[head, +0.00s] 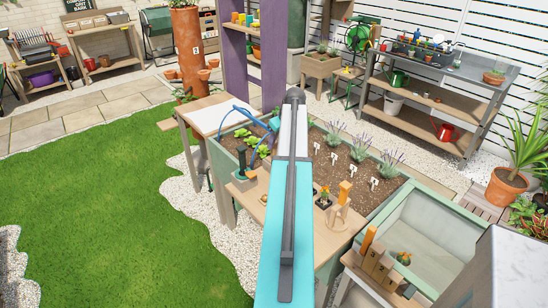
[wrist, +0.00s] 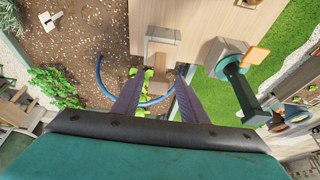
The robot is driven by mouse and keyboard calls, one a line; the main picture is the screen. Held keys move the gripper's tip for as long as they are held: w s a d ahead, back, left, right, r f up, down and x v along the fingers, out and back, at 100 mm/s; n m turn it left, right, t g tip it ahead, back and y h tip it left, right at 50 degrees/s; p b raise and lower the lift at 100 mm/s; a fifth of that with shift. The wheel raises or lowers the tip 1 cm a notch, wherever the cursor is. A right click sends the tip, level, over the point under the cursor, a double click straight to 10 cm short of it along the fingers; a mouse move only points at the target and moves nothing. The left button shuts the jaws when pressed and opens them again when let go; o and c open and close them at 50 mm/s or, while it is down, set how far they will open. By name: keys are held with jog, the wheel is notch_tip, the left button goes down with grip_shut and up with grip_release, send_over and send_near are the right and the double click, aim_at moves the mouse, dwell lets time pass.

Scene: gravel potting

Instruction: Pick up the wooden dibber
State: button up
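I cannot clearly make out the wooden dibber in either view. In the wrist view, a light wooden block-like piece (wrist: 163,45) lies at the wooden board's edge, ahead of the fingers. My gripper (wrist: 158,78) is open, its two dark fingers apart with nothing held between them. Below the gap are green leaves, soil and a blue hoop. My fingertips are not clear in the head view.
A dark green upright tool (wrist: 238,85) stands right of my fingers and also shows in the head view (head: 242,163). The soil bed (head: 300,150) holds lettuces and lavender. Lawn (head: 110,200) lies left.

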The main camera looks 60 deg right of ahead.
aim_at(274, 148)
jog(key=shift+f, duration=0.1)
jog(key=shift+p+x, duration=1)
jog(key=shift+x, duration=1.45)
jog(key=shift+d, duration=0.1)
jog(key=c, duration=0.9)
